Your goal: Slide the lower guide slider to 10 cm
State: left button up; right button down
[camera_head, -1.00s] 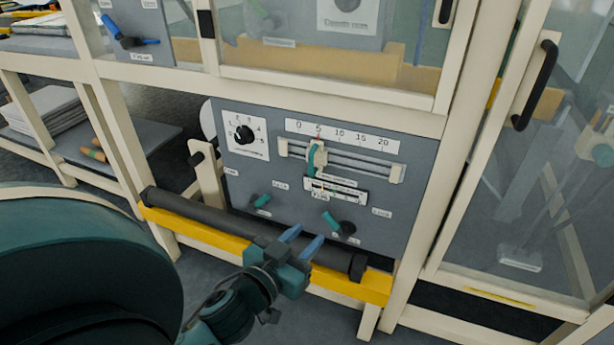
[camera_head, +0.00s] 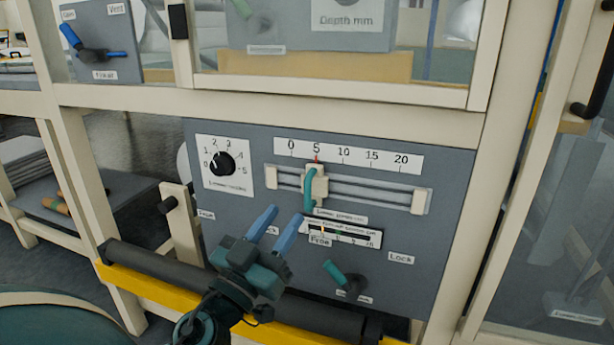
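The lower guide slider (camera_head: 314,187) is a cream block with a teal handle on a horizontal double rail (camera_head: 375,193). Its red pointer is at about 5 on the white scale (camera_head: 348,156), which runs from 0 to 20. My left gripper (camera_head: 276,226) has two blue fingers spread apart with nothing between them. It is below and to the left of the slider handle, in front of the panel, apart from the handle in the picture. It covers part of the panel's lower left. My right gripper is not in view.
The grey panel also carries a black knob (camera_head: 220,163), a teal lever (camera_head: 342,278) near a Lock label, and a small gauge (camera_head: 342,236). A dark roller (camera_head: 160,275) and yellow bar (camera_head: 150,292) run below. A glass door stands at right.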

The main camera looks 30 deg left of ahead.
aim_at(306, 185)
pick_arm(q)
jog(key=p+x, duration=0.3)
jog(key=x, duration=0.6)
jog(key=shift+w+r, duration=0.1)
jog(key=shift+w, duration=0.3)
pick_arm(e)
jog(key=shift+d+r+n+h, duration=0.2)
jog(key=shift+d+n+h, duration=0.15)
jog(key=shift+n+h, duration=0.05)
pick_arm(q)
jog(key=shift+c, duration=0.5)
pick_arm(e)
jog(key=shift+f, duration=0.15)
pick_arm(q)
grip_shut()
